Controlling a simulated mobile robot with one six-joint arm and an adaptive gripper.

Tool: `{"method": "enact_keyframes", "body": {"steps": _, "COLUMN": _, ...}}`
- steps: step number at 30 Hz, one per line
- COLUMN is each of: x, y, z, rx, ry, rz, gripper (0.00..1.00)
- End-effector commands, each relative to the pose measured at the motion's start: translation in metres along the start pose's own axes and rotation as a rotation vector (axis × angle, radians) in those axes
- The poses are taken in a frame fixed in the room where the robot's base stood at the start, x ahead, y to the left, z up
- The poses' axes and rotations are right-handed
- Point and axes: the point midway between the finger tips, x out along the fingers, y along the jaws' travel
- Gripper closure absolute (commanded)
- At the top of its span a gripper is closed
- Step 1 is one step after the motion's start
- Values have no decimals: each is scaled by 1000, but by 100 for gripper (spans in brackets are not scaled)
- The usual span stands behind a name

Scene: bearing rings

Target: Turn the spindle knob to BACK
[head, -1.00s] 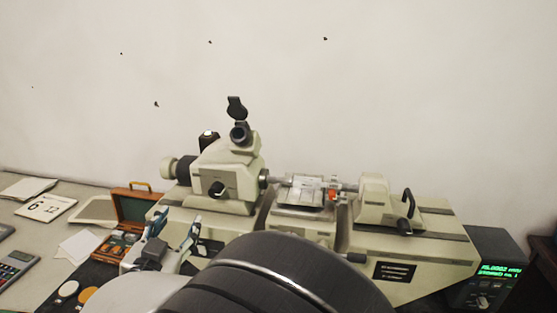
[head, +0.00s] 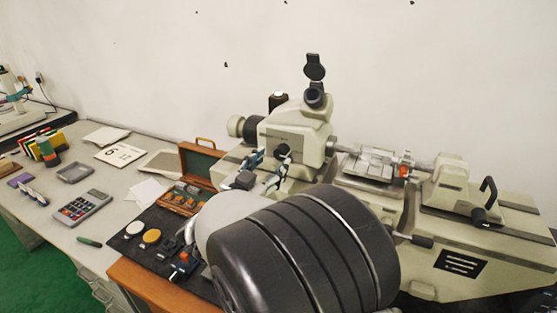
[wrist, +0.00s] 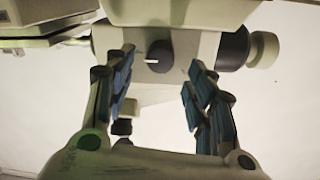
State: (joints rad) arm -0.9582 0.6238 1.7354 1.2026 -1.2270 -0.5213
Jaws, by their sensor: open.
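The spindle knob (head: 283,151) is a small dark knob on the front of the cream headstock (head: 297,134) of the measuring machine. In the wrist view the dark round knob (wrist: 158,52) has a pale mark on it and lies between the fingertips in the picture. No lettering is readable around it. My gripper (head: 264,172) is open and empty, just in front of the knob and slightly left of it. In the wrist view my gripper (wrist: 162,62) has its blue-padded fingers spread on either side of the knob. I cannot tell whether they touch it.
An eyepiece (head: 315,95) rises above the headstock. A stage (head: 368,165) and tailstock (head: 449,178) stand to the right. An open wooden case (head: 199,165) and a dark mat (head: 123,228) with small parts lie left of my arm. A calculator (head: 82,207) lies farther left.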

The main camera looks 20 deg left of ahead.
Motion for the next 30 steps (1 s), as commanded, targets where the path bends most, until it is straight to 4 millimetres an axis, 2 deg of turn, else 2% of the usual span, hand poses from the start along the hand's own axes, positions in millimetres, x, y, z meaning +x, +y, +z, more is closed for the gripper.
{"method": "enact_keyframes", "body": {"steps": 3, "x": 21, "y": 1, "z": 1, "rx": 1, "ry": 1, "rz": 2, "gripper": 50}}
{"method": "enact_keyframes", "body": {"steps": 7, "x": 35, "y": 0, "z": 1, "rx": 1, "ry": 0, "rz": 1, "gripper": 50}}
{"method": "enact_keyframes", "body": {"steps": 19, "x": 41, "y": 0, "z": 0, "rx": 0, "ry": 0, "rz": -2, "gripper": 50}}
{"method": "enact_keyframes", "body": {"steps": 30, "x": 41, "y": 0, "z": 0, "rx": 0, "ry": 0, "rz": -1, "gripper": 74}}
